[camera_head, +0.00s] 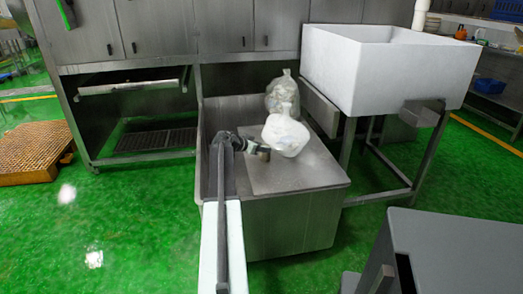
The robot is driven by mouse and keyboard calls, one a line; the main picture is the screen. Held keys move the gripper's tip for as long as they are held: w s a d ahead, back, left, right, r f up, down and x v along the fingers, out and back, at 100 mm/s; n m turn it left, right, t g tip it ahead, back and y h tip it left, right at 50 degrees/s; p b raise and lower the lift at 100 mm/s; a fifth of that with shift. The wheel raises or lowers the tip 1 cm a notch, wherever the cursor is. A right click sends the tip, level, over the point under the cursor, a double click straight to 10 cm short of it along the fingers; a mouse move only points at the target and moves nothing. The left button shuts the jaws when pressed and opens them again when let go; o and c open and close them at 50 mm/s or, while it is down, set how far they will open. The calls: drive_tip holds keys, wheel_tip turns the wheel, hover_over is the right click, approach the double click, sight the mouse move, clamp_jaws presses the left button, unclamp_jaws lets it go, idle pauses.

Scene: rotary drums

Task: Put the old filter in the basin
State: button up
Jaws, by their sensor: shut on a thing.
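My gripper (257,149) is at the end of my dark arm, over the low steel basin (300,215). A large white tub (405,75) on a steel stand is to the right; which one the task calls the basin is not clear.
Steel cabinets (155,25) line the back, with an open shelf (150,135) at the left. An orange-brown grate (35,150) lies on the far left floor. A grey box-like surface (465,250) is at the lower right.

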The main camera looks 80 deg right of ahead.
drive_tip(key=o, duration=1.4)
drive_tip(key=shift+c, duration=0.2)
drive_tip(key=p+v, duration=0.6)
drive_tip(key=v, duration=0.6)
